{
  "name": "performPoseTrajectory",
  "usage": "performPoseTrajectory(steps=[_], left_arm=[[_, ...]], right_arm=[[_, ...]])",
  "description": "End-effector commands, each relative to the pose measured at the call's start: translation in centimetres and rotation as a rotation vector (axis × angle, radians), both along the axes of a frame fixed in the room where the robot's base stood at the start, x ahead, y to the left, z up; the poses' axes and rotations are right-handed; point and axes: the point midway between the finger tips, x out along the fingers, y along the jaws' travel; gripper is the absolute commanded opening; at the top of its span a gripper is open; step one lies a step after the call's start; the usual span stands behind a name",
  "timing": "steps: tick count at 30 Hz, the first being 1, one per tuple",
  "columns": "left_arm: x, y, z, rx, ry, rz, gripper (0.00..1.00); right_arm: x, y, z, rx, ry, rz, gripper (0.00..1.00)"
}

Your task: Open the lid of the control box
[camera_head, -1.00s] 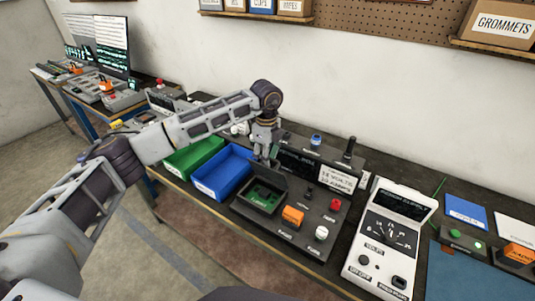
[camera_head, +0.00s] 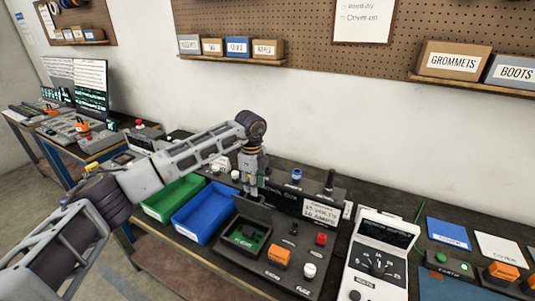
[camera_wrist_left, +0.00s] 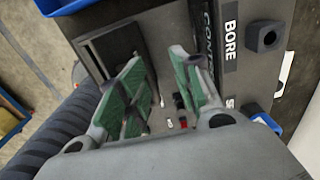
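The dark control box (camera_head: 268,277) stands on the bench in the head view. Its small lid (camera_head: 252,207) is raised on the far side of a compartment, and a green circuit board (camera_head: 246,236) shows inside. My left gripper (camera_head: 252,190) points down just behind the raised lid; the head view does not show clearly whether they touch. In the left wrist view, the two green-padded fingers of the left gripper (camera_wrist_left: 165,88) are spread apart with nothing between them. The dark compartment area (camera_wrist_left: 118,55) lies beside them. My right gripper is not in view.
A blue bin (camera_head: 213,237) and a green bin (camera_head: 160,211) stand left of the box. An orange switch (camera_head: 278,256), a red button (camera_head: 321,239) and a white knob (camera_head: 309,270) sit on the box top. A white meter (camera_head: 372,265) stands to the right.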

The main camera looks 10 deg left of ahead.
Motion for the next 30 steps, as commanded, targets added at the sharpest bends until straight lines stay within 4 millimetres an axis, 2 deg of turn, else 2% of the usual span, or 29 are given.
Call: performPoseTrajectory(steps=[30], left_arm=[[3.4, -1.2, 2.4, 0.001, -0.001, 0.0, 0.32]], right_arm=[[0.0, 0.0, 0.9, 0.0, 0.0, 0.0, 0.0]])
